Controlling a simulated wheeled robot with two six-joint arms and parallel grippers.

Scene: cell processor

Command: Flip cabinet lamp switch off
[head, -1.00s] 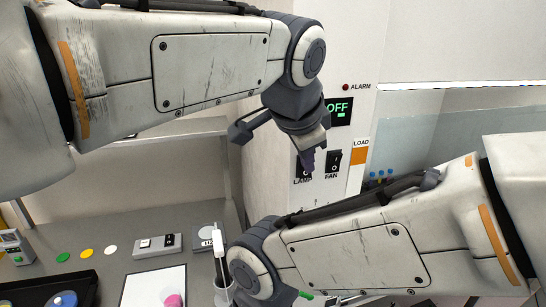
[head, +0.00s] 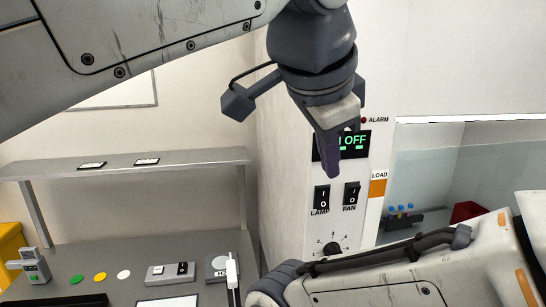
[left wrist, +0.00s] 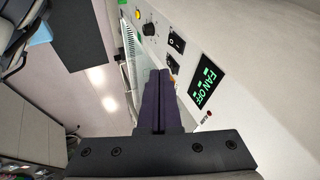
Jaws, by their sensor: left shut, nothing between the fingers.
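The black lamp switch (head: 321,197) sits on the white cabinet panel above the label LAMP. It is a rocker with I at the top and O at the bottom; I cannot tell which side is pressed. In the left wrist view a switch, apparently the lamp one (left wrist: 176,42), shows beyond the fingers. My left gripper (head: 331,174) is shut and empty, its dark purple fingers pointing down. In the head view its tips appear just above the lamp switch; contact is not visible. My right gripper is out of view; only its arm shows at lower right.
The fan switch (head: 351,194) is right beside the lamp switch. A display (head: 353,140) with green text is above, partly hidden by my fingers; it reads FAN OFF in the left wrist view (left wrist: 208,85). A knob (head: 332,248) is below. A shelf (head: 120,165) stands left.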

